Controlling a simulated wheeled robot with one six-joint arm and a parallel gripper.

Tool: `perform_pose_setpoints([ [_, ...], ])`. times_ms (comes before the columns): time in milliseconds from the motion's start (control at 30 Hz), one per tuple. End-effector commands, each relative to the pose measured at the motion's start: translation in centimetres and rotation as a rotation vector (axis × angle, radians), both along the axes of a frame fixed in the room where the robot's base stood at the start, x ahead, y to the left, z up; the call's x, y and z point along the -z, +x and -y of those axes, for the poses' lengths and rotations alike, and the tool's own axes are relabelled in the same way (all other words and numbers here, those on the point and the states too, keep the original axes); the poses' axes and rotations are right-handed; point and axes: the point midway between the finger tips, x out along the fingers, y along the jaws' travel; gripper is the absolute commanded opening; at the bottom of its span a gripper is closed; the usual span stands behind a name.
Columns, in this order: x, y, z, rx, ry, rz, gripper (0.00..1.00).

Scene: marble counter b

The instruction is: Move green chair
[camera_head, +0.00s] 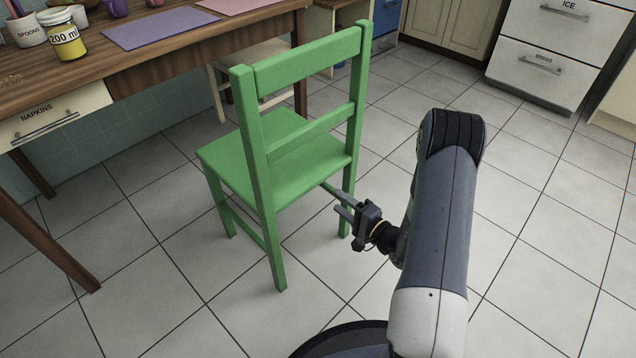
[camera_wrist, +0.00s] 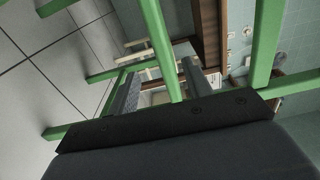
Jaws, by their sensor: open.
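The green chair (camera_head: 290,165) stands upright on the tiled floor with its slatted backrest toward me and its seat facing the wooden table. My gripper (camera_head: 341,202) is low beside the chair's right back leg, below seat height, with its fingers pointing left toward that leg. The jaws are apart. In the wrist view, a green bar of the chair (camera_wrist: 160,45) runs between the two fingers of my gripper (camera_wrist: 158,70). I cannot tell whether either finger touches it. Other green chair legs and rails show around it.
The wooden table (camera_head: 150,65) is close behind the chair, holding a purple mat (camera_head: 160,28), a labelled jar (camera_head: 67,42) and cups. A pale stool (camera_head: 250,60) stands beyond the chair. White drawers (camera_head: 545,60) are at back right. Floor to the right is clear.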

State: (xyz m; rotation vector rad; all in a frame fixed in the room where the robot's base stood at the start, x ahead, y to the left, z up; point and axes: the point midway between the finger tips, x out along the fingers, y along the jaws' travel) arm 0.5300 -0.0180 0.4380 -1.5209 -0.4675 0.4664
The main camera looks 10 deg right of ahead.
Motion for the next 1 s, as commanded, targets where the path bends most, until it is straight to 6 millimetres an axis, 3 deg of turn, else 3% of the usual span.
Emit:
perform_pose_setpoints([
  [200, 0.3, 4.5, -3.3, -0.007, -0.002, 0.005, 0.47],
  [433, 0.3, 8.1, -5.6, -0.004, -0.001, 0.002, 0.47],
  [600, 0.1, 9.2, -6.4, -0.002, 0.001, 0.001, 0.47],
  [900, -0.1, 9.4, -6.5, -0.001, 0.001, -0.001, 0.47],
  [1000, 0.0, 9.4, -6.4, -0.001, 0.001, -0.001, 0.4],
])
